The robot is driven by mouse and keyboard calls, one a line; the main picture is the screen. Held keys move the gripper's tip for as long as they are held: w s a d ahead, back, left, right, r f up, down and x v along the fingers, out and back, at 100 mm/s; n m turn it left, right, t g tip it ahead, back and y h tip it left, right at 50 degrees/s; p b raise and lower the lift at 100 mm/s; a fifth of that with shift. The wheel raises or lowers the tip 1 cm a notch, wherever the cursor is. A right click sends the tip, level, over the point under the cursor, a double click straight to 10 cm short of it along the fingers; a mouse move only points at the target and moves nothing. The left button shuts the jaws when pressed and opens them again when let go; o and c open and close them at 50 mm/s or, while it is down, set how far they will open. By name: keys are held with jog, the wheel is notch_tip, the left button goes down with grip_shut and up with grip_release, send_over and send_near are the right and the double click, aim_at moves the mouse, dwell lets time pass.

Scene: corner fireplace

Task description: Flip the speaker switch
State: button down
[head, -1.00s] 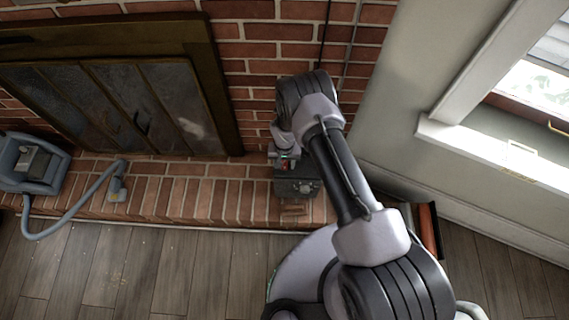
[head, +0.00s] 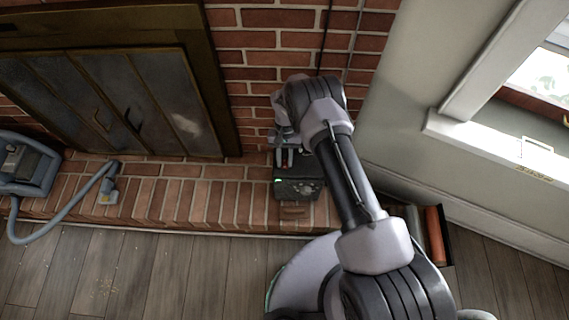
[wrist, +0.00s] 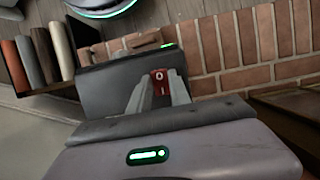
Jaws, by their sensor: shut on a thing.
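The speaker (head: 305,188) is a dark grey box with a knob on its front, standing on the brick hearth below the wall. It fills the middle of the wrist view (wrist: 97,92). Its red rocker switch (wrist: 160,80), marked O and I, shows between the fingers of my gripper (wrist: 160,92). A small green light (head: 278,181) glows at the speaker's front left edge. In the head view my gripper (head: 284,158) is at the speaker's back left top, partly hidden by my arm. The fingers are close together around the switch; their exact contact is hard to see.
A blue-grey vacuum (head: 30,165) with a hose (head: 70,205) lies on the hearth at left. The fireplace doors (head: 120,105) are behind. A shelf with books (wrist: 38,55) stands by the wall at right.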

jog(key=shift+r, duration=0.1)
jog(key=c, duration=1.2)
grip_release()
jog(key=p+v, duration=0.5)
jog(key=v, duration=1.2)
jog(key=shift+w+r, duration=0.15)
jog(key=shift+w, duration=0.05)
